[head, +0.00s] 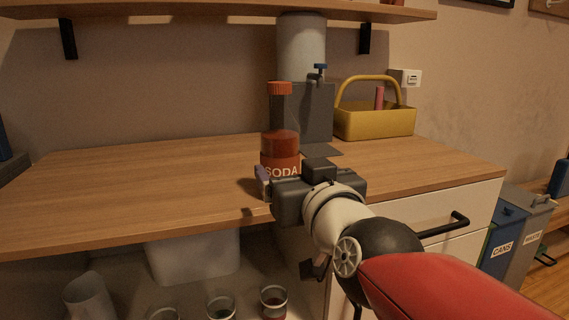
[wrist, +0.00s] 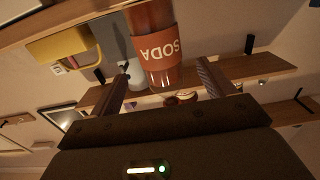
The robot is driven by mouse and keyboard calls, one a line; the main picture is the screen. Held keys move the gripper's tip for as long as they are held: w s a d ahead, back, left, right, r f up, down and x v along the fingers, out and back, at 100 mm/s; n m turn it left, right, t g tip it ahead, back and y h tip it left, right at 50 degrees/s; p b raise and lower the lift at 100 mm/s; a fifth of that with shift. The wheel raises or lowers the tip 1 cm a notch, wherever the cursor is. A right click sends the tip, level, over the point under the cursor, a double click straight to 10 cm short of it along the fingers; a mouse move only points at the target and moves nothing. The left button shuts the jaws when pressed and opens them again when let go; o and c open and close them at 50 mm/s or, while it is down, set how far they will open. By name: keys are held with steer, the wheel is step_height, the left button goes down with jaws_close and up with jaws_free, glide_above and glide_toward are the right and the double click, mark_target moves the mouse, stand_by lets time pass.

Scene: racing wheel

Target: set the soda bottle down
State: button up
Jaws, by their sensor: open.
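The soda bottle (head: 280,144) is upright at the counter's front middle, with an orange cap, a red-brown body and a label reading SODA. My gripper hides its base in the head view, so I cannot see there whether it touches the wood. In the wrist view the bottle (wrist: 152,42) appears upside down, between the two fingers. My gripper (head: 279,180) is at the bottle's lower part, reaching from the front. In the wrist view my gripper (wrist: 162,70) is open, with gaps between fingers and bottle.
The wooden counter (head: 130,180) is clear to the left. Behind the bottle stands a grey machine with a cylinder (head: 301,48). A yellow caddy (head: 375,123) stands at the back right. A shelf (head: 180,12) hangs above. Cups (head: 273,300) and a white bin (head: 193,258) are below the counter.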

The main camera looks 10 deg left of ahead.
steer(key=shift+v, duration=1.55)
